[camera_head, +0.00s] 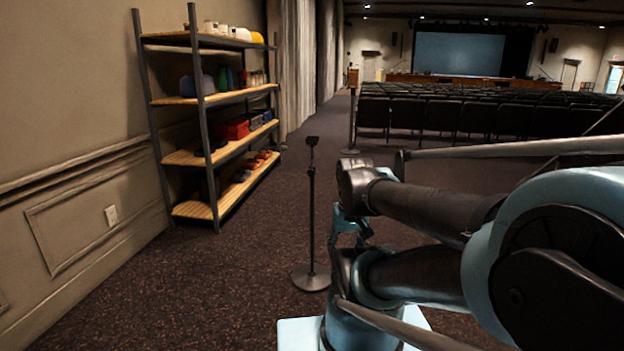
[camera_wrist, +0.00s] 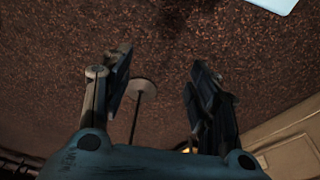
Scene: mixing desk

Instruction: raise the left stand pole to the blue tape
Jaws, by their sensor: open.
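A dark stand with a thin upright pole (camera_head: 312,215) stands on the carpet left of my arm in the head view. Its round base (camera_head: 311,280) is flat on the floor, and a small dark head (camera_head: 312,141) tops it. No blue tape can be made out on the pole. My gripper (camera_head: 350,228) is partly hidden by my arm, just right of the pole in the picture. In the wrist view my gripper (camera_wrist: 158,78) is open, with a finger on each side. The round base (camera_wrist: 141,90) and part of the pole (camera_wrist: 135,122) appear between the fingers; contact cannot be told.
A metal shelf with wooden boards (camera_head: 222,150) holding several items stands against the left wall. A second, farther stand (camera_head: 352,120) is near rows of dark chairs (camera_head: 430,115). Carpet (camera_head: 235,280) is clear around the near stand's base.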

